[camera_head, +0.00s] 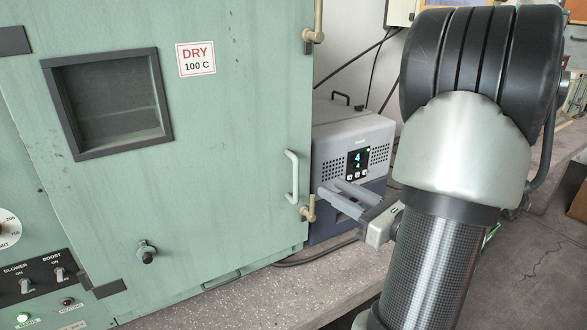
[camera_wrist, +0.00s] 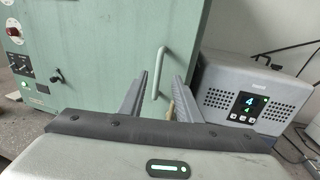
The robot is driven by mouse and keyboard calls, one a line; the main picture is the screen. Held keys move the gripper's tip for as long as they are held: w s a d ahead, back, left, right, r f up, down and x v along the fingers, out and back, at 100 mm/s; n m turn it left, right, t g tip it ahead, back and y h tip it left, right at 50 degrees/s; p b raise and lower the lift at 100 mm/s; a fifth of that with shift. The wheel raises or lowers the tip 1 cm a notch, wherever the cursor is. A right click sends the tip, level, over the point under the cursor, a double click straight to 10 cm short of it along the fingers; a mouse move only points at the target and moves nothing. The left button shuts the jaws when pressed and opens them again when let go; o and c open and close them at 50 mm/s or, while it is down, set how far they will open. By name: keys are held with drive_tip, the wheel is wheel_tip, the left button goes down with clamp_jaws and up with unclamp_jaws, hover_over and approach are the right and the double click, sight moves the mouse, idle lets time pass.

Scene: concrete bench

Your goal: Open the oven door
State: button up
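The oven door (camera_head: 230,150) is a large pale green panel with a small dark window and a "DRY 100 C" sign. It looks shut. Its handle (camera_head: 292,177) is a pale vertical bar near the right edge, and it also shows in the wrist view (camera_wrist: 158,73). My gripper (camera_head: 330,191) is to the right of the handle in the head view, open and apart from it. In the wrist view the two fingers (camera_wrist: 156,85) are spread, with the handle beyond them and showing in the gap between them. Nothing is held.
A grey box with a display (camera_head: 358,145) stands on the bench right of the oven, close behind my gripper. Brass latches (camera_head: 309,209) sit on the door's right edge. A control panel (camera_head: 38,282) is at lower left. The bench front (camera_head: 250,300) is clear.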

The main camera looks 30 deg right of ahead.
sight(298, 170)
drive_tip(key=x, duration=1.3)
drive_tip(key=shift+w+a+f+p, duration=0.1)
drive_tip(key=shift+w+p, duration=0.15)
drive_tip(key=shift+p, duration=0.05)
drive_tip(key=shift+c, duration=0.4)
clamp_jaws()
